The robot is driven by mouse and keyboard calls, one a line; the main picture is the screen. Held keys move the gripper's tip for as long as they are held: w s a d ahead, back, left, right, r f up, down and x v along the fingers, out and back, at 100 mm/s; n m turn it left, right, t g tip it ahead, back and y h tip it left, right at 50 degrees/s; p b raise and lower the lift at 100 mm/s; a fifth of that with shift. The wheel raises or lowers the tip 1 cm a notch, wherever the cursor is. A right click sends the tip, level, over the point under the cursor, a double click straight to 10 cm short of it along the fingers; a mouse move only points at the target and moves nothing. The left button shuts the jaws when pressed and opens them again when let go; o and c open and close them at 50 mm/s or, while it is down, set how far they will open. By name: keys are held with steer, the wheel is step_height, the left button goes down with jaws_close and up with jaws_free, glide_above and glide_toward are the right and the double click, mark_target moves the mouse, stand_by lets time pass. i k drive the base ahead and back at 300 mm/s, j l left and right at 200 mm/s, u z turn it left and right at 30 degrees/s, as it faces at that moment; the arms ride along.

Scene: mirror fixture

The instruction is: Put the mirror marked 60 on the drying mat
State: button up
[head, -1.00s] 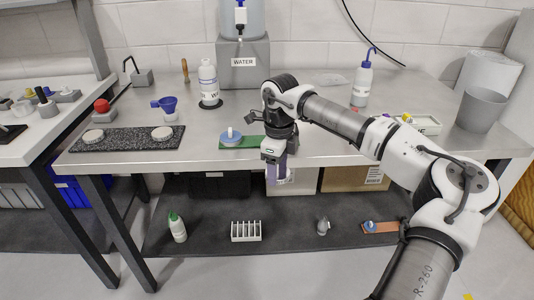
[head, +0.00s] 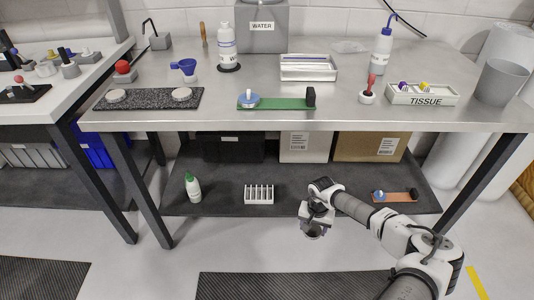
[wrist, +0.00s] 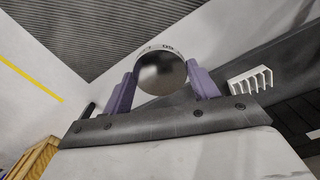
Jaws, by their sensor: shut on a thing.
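My gripper (head: 315,218) is low in front of the under-table shelf. It is shut on a round, dark grey mirror (head: 313,231). In the wrist view the mirror (wrist: 161,73) sits between the two purple fingers, and its pale rim carries a mark that reads as 60 upside down. A dark speckled mat (head: 150,99), apparently the drying mat, lies at the left of the steel table top, with two pale round discs on it. My gripper is well below and to the right of that mat.
The table's front edge (head: 300,127) lies above my gripper. A green board (head: 285,104) with a blue disc, a white tray (head: 308,68) and a tissue box (head: 422,95) stand on the table. The shelf holds a slotted white rack (head: 259,195) and a brown board (head: 402,197).

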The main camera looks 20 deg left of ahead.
mark_target(141, 98)
steer(key=i+u, duration=0.1)
steer(key=u, duration=0.7)
